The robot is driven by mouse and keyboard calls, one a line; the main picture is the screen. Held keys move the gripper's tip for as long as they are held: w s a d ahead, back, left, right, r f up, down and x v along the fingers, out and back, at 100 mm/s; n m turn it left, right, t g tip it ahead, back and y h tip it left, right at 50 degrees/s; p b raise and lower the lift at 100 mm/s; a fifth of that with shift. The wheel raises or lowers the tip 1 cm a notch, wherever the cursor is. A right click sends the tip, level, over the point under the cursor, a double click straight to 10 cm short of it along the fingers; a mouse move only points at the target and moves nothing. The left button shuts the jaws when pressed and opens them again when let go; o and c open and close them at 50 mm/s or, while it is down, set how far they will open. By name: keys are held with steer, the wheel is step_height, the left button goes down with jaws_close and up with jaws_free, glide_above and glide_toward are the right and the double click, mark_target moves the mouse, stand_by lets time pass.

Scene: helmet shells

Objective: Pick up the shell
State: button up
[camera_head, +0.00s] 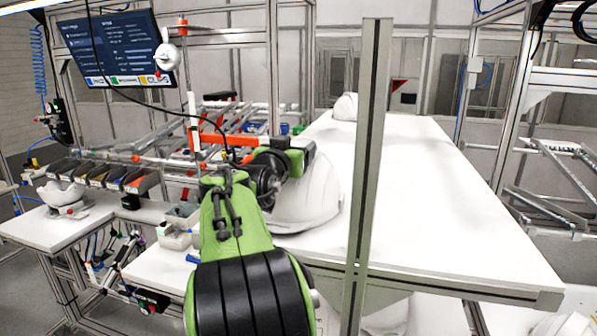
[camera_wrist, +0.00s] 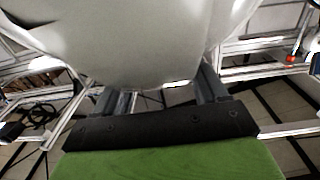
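A large white helmet shell (camera_head: 311,200) is at the near left end of the long white table (camera_head: 440,220), partly hidden behind my green and black arm. The same shell (camera_wrist: 140,45) fills the upper middle of the wrist view, very close. My gripper (camera_wrist: 163,95) shows there as two grey fingers standing apart, left and right of the shell's lower edge. The shell hides the fingertips, so contact is unclear. In the head view the fingers are hidden behind my wrist.
A second white shell (camera_head: 346,107) sits at the table's far end. Another white shell (camera_head: 62,195) rests on the left workbench, near small parts bins (camera_head: 105,175). An upright metal post (camera_head: 366,180) stands in front of the table. The table's right side is clear.

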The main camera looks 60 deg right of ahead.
steer(key=shift+d+f, duration=0.1)
jaws_close()
